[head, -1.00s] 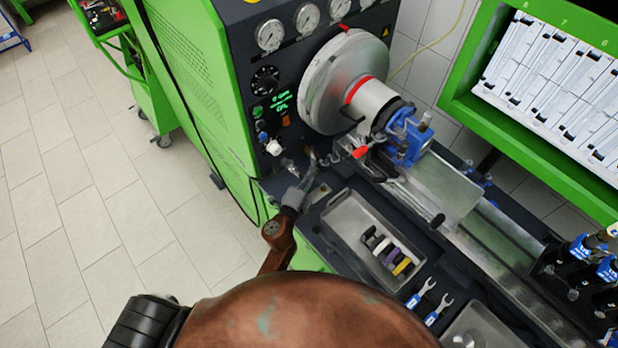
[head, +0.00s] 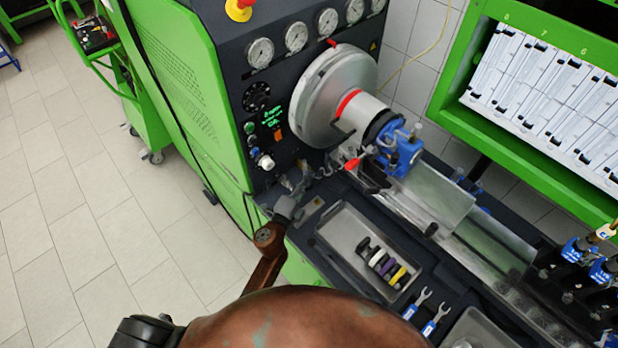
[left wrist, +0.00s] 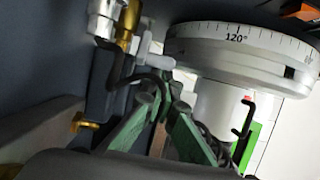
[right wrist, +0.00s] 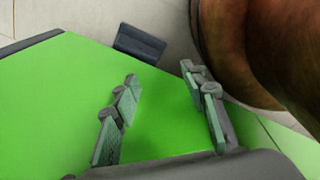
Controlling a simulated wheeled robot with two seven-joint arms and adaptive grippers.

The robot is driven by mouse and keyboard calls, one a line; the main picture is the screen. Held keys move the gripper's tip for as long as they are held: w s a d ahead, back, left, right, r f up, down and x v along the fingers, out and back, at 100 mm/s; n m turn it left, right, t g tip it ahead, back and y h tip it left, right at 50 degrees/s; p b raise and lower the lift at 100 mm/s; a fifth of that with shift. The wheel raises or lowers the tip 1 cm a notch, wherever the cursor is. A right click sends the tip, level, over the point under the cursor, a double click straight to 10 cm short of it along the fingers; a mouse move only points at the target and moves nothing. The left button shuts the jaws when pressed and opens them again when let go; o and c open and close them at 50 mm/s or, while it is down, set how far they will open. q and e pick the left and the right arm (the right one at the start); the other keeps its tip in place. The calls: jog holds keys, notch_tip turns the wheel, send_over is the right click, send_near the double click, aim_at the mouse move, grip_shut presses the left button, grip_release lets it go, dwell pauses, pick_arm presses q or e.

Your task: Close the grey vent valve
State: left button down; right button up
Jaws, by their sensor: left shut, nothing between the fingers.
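A small light-grey lever (left wrist: 156,61), which looks like the vent valve's handle, shows in the left wrist view beside a brass fitting (left wrist: 127,25). My left gripper (left wrist: 166,92) is shut and empty, with its green-padded fingertips close below that lever; I cannot tell whether they touch. My right gripper (right wrist: 160,80) is open and empty above a green panel, outside the head view.
A large metal disc (head: 318,100) with a degree scale stands right of the fittings, with a blue clamp (head: 403,150) beyond. A grey tray (head: 341,222) with coloured pieces lies on the bench. A dark hose (left wrist: 150,82) hangs near the left fingers.

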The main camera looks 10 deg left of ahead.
pick_arm(q)
jog(key=shift+a+m+h, duration=0.2)
jog(key=shift+m+h, duration=0.1)
jog(key=shift+h, duration=0.2)
jog(key=shift+s+a+m+g+h+p, duration=0.15)
jog(key=shift+a+m+g+h, duration=0.6)
jog(key=shift+a+h, duration=0.5)
jog(key=shift+s+a+m+g+h+p, duration=0.15)
jog(key=shift+a+m+g+h, duration=0.4)
jog(key=shift+a+m+h, duration=0.55)
jog(key=shift+w+a, duration=0.15)
jog(key=shift+a, duration=0.15)
